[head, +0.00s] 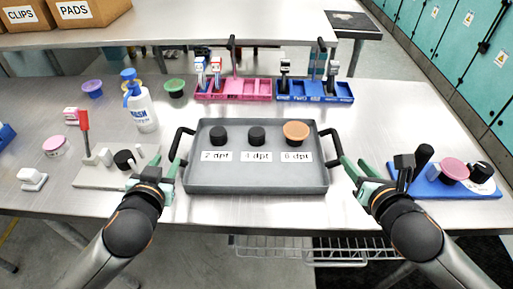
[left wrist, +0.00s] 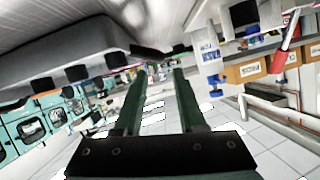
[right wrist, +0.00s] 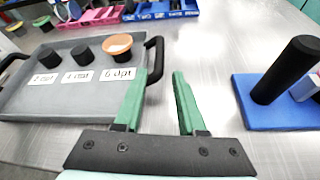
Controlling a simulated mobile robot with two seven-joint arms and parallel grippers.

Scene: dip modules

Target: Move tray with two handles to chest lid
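The grey tray (head: 256,178) lies flat on the steel table, with a black handle on its left (head: 177,143) and another on its right (head: 333,147). It holds two black-lidded pots, an orange-topped pot (head: 296,131) and white labels. My left gripper (head: 178,165) is open just outside the left handle. In the left wrist view its green fingers (left wrist: 160,72) are apart. My right gripper (head: 345,164) is open near the right handle; in the right wrist view that handle (right wrist: 156,58) is by the fingertips (right wrist: 159,73). Neither gripper visibly grips a handle. I cannot identify a chest lid.
A pink rack (head: 232,96) and a blue rack (head: 314,97) stand behind the tray. A wash bottle (head: 142,108) and a pale board (head: 100,175) are at left. A blue board (head: 440,187) with a black cylinder is at right, close to my right gripper.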

